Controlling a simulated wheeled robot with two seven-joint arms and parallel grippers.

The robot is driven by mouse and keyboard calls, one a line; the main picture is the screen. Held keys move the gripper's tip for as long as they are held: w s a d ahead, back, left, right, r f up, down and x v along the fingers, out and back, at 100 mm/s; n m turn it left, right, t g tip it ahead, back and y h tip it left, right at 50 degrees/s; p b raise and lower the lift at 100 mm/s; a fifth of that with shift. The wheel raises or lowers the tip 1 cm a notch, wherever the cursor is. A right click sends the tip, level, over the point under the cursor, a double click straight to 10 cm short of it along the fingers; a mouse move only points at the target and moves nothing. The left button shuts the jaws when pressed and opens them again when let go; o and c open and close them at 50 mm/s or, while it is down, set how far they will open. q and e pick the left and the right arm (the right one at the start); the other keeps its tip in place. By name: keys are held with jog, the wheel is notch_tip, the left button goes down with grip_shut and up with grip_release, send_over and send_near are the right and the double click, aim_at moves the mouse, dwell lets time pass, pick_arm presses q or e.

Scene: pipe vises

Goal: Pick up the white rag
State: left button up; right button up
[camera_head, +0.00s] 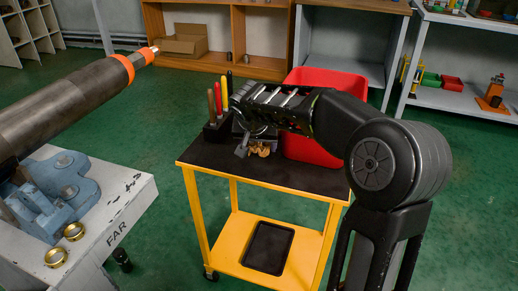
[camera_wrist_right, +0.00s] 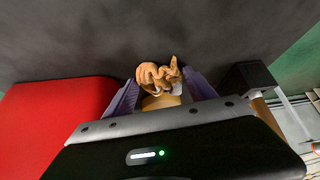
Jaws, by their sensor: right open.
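No plainly white rag shows. A crumpled, cloth-like orange-brown bundle (camera_wrist_right: 158,74) lies on the dark top of the yellow cart in the right wrist view. It also shows in the head view (camera_head: 260,150), just below my right gripper (camera_head: 247,142). In the wrist view my right gripper (camera_wrist_right: 160,82) is open, with its two fingers on either side of the bundle. A paler piece sits just below the bundle, partly hidden by the gripper body. I cannot tell whether the fingers touch the bundle. My left gripper is not in view.
A red bin (camera_head: 318,150) stands on the cart (camera_head: 215,158), close beside my right gripper. A dark holder (camera_head: 216,132) with colored-handled tools stands on its other side. A tray (camera_head: 268,248) lies on the lower shelf. A large pipe (camera_head: 70,100) extends over the bench at left.

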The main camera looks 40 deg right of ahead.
dwell(0.6)
jog(key=c, duration=1)
